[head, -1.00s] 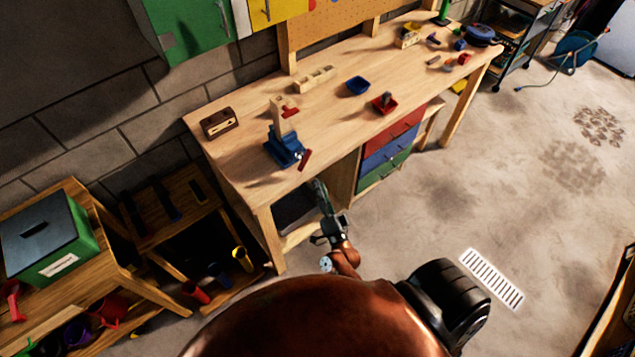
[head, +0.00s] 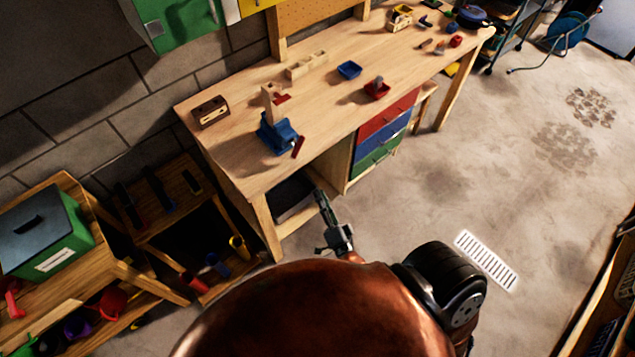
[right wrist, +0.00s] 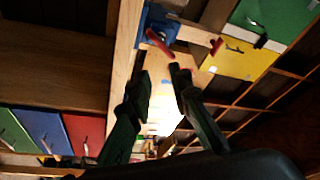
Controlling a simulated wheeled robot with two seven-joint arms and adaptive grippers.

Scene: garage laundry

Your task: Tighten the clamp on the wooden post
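A blue clamp (head: 277,135) with a red handle (head: 298,147) sits at the front edge of the workbench. A pale wooden post (head: 270,103) stands upright at it, with a small red piece (head: 283,98) near its top. In the right wrist view, the blue clamp (right wrist: 157,24) and red handle (right wrist: 159,42) show beyond my fingertips, and the post (right wrist: 213,17) extends to the right. My right gripper (head: 320,196) is in front of the bench, below the clamp and apart from it. Its fingers (right wrist: 163,73) are spread with nothing between them. My left gripper is out of view.
The workbench (head: 330,110) holds a wooden box (head: 211,111), a blue tray (head: 349,69) and a red tray (head: 377,90). Coloured drawers (head: 383,138) sit under it. A low shelf with a green bin (head: 50,245) stands at left.

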